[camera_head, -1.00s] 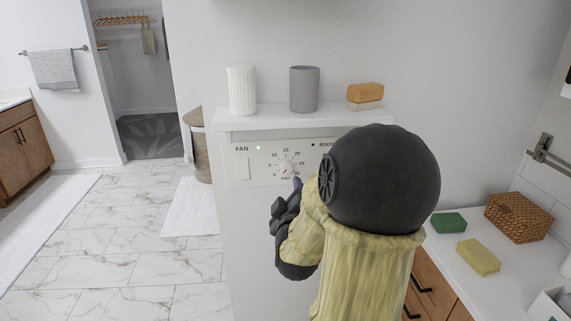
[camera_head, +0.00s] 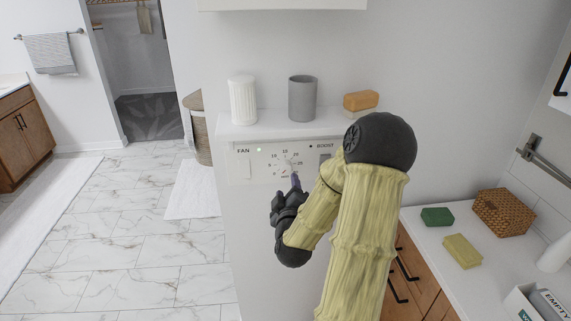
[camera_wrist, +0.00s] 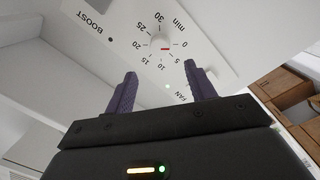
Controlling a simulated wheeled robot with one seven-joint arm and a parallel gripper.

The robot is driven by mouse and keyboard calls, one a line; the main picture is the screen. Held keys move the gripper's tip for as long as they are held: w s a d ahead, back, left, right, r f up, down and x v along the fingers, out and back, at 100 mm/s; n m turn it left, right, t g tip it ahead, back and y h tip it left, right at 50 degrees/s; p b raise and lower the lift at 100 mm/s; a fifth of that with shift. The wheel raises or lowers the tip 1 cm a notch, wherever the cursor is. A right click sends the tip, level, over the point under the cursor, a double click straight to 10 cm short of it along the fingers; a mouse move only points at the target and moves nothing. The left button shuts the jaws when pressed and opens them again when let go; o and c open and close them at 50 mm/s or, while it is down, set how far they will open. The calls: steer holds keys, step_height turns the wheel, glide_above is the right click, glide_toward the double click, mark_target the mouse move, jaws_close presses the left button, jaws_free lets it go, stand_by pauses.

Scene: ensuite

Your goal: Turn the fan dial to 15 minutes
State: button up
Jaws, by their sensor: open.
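The fan dial (camera_head: 288,167) is a round knob on a white wall panel (camera_head: 243,176), in a ring of minute marks from 0 to 30. In the wrist view the white dial (camera_wrist: 155,42) shows a red pointer mark, which seems to point between 0 and 5. My gripper (camera_head: 294,182) is just below the dial in the head view. In the wrist view my gripper (camera_wrist: 161,70) is open and empty, its two purple fingers apart. The dial lies beyond the fingertips, not visibly touched. My arm hides part of the panel's right side in the head view.
A ledge (camera_head: 270,128) above the panel holds a white ribbed cup (camera_head: 242,100), a grey cup (camera_head: 302,98) and an orange-topped block (camera_head: 361,101). A counter at right holds sponges (camera_head: 462,251) and a wicker basket (camera_head: 503,212). Floor at left is open.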

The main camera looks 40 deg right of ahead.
mark_target(285, 170)
steer(key=shift+w+r+p, duration=0.1)
steer(key=shift+p, duration=0.3)
steer(key=p+x, duration=0.2)
steer(key=x, duration=0.6)
steer(key=shift+w+d, duration=0.3)
steer(key=shift+c, duration=0.4)
steer(key=c, duration=0.9)
steer(key=shift+f, duration=0.25)
